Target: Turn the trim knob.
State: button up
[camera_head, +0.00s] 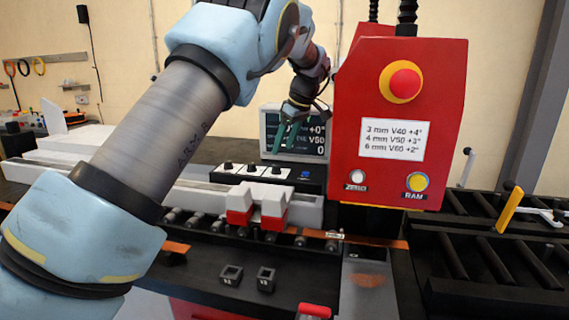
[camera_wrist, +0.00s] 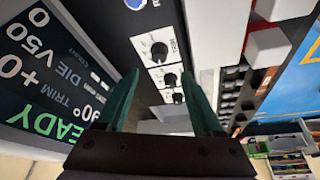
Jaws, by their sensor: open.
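A black control panel (camera_head: 262,184) carries a row of three black knobs on white plates: left (camera_head: 228,166), middle (camera_head: 252,168) and right (camera_head: 276,170). In the wrist view, the nearest knob (camera_wrist: 158,52) is largest, with two others (camera_wrist: 170,80) (camera_wrist: 178,98) beyond it. Their labels are too small to read, so I cannot tell which is the trim knob. My gripper (camera_head: 284,150) is above the panel's right part, in front of the display. Its green fingers (camera_wrist: 160,75) are apart and empty, with the knobs showing between them; no contact is visible.
The display (camera_head: 318,132) reads +0 and V50; the wrist view of this screen (camera_wrist: 40,70) also shows TRIM and READY. A blue button (camera_head: 304,174) is right of the knobs. The red box (camera_head: 398,185) with an emergency stop (camera_head: 405,83) stands close right. Red-and-white blocks (camera_head: 273,205) sit in front.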

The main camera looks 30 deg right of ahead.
aim_at(277, 166)
jog(key=shift+p+x, duration=1.6)
jog(key=shift+x, duration=2.1)
jog(key=shift+d, duration=0.1)
grip_shut()
